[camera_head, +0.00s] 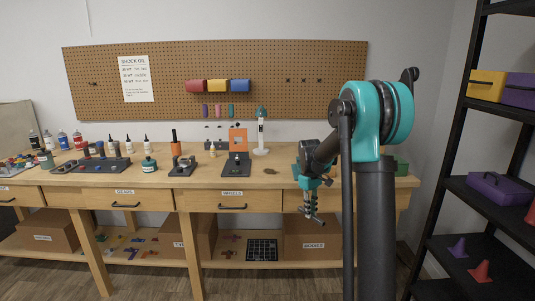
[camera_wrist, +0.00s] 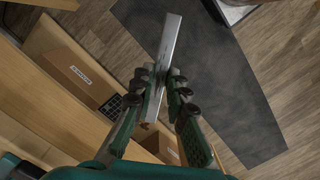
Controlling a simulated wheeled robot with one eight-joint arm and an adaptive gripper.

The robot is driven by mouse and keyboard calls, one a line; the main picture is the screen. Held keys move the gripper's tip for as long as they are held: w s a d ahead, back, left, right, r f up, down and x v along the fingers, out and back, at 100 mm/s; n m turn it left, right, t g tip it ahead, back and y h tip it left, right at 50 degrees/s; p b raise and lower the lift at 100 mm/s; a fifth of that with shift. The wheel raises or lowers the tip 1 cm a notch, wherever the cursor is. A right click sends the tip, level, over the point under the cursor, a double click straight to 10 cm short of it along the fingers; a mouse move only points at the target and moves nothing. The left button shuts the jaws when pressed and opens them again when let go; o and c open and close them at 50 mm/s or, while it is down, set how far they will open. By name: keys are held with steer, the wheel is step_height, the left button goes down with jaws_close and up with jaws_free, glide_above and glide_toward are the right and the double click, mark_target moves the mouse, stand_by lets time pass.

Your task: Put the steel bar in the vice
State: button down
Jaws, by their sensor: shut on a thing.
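The steel bar (camera_wrist: 169,42) is a long, flat grey bar in the wrist view. My gripper (camera_wrist: 160,75) is shut on it, with a finger on each side, and the bar sticks out well past the fingertips. In the head view my gripper (camera_head: 312,207) hangs in front of the bench's front edge, below the top, and the bar is hard to make out there.
The wooden bench (camera_head: 225,183) has drawers and a lower shelf with cardboard boxes (camera_head: 46,231). Bottles, trays and small stands fill its left and middle. A black shelf rack (camera_head: 452,150) stands at the right. A dark mat (camera_wrist: 235,90) lies on the floor.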

steer(key=s+d+f+m, duration=0.1)
steer(key=s+f+m, duration=0.1)
steer(key=f, duration=0.6)
steer(key=s+d+f+m, duration=0.1)
steer(key=s+f+m, duration=0.1)
steer(key=f+m, duration=0.3)
steer(key=shift+s+f+m+g+y, duration=0.15)
steer(key=shift+f+m+g+y, duration=0.2)
steer(key=shift+f, duration=1.1)
